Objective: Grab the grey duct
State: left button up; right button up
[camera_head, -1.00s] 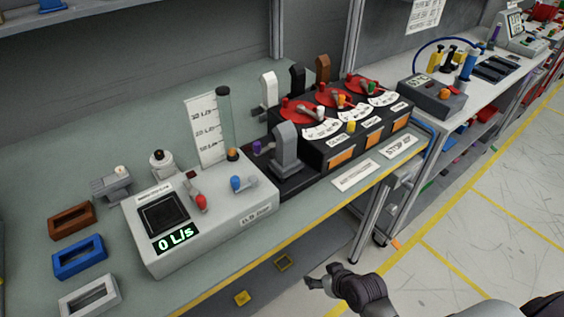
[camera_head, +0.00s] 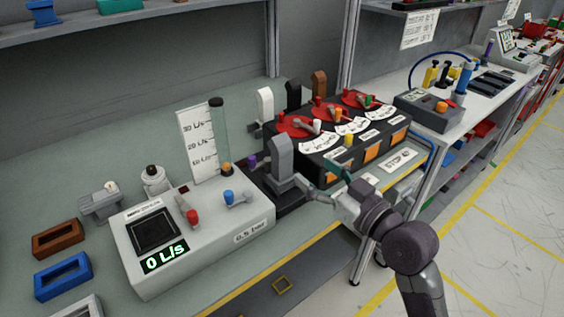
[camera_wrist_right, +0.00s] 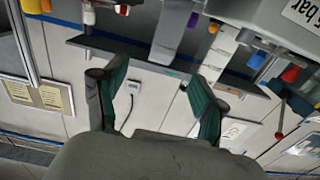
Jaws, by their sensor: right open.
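The grey duct (camera_head: 284,158) stands upright on a black base at the left end of the black dial module (camera_head: 330,150). A purple knob is beside it. In the right wrist view the grey duct (camera_wrist_right: 172,32) appears ahead, beyond the space between the fingertips. My right gripper (camera_head: 320,184) is just to the right and front of the duct, over the bench's front side. It is open and empty; its two green-padded fingers (camera_wrist_right: 160,78) are spread apart in the wrist view. Whether a finger touches the duct cannot be told. My left gripper is not in view.
A grey flow meter box (camera_head: 190,235) reading 0 L/s stands left of the duct. White (camera_head: 264,105), black (camera_head: 294,94) and brown (camera_head: 319,86) ducts stand behind the dials. Brown and blue frames lie at the left. The floor at the right is clear.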

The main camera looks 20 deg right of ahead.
aim_at(286, 153)
jog(key=x, duration=0.5)
jog(key=shift+w+a+p, duration=0.15)
jog(key=shift+w+p, duration=0.2)
jog(key=shift+w+a, duration=0.3)
jog(key=shift+w, duration=0.2)
jog(key=x, duration=0.2)
jog(key=p+x, duration=0.1)
jog(key=x, duration=0.1)
jog(key=shift+w+a+f, duration=0.1)
jog(key=shift+a+f, duration=0.1)
jog(key=shift+f, duration=0.05)
jog(key=c, duration=1.2)
jog(key=shift+c, duration=0.2)
